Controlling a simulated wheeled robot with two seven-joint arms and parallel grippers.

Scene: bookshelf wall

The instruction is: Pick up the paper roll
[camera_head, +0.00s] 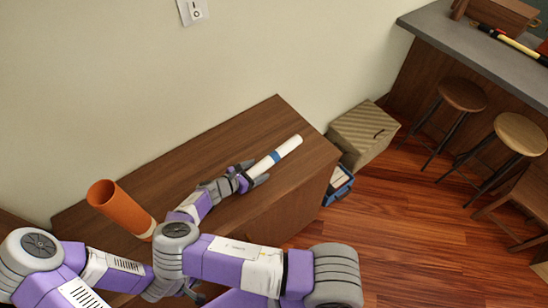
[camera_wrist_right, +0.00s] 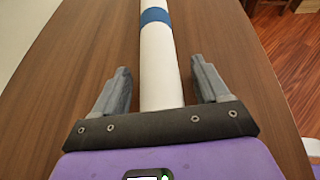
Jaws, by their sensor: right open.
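The paper roll (camera_head: 283,152) is a long white tube with a blue band, lying on a brown wooden cabinet top (camera_head: 262,121). My right gripper (camera_head: 250,180) is open at the roll's near end. In the right wrist view the paper roll (camera_wrist_right: 159,60) runs between the two spread grey fingers of the right gripper (camera_wrist_right: 160,88), with a gap on each side. The roll's near end is hidden by the gripper. My left gripper cannot be made out in the head view.
An orange cylinder (camera_head: 120,208) stands tilted in view at the left of the cabinet. A striped box (camera_head: 362,133) and a blue bin (camera_head: 339,186) stand on the floor to the right. Stools (camera_head: 462,95) and a counter (camera_head: 480,48) are farther right.

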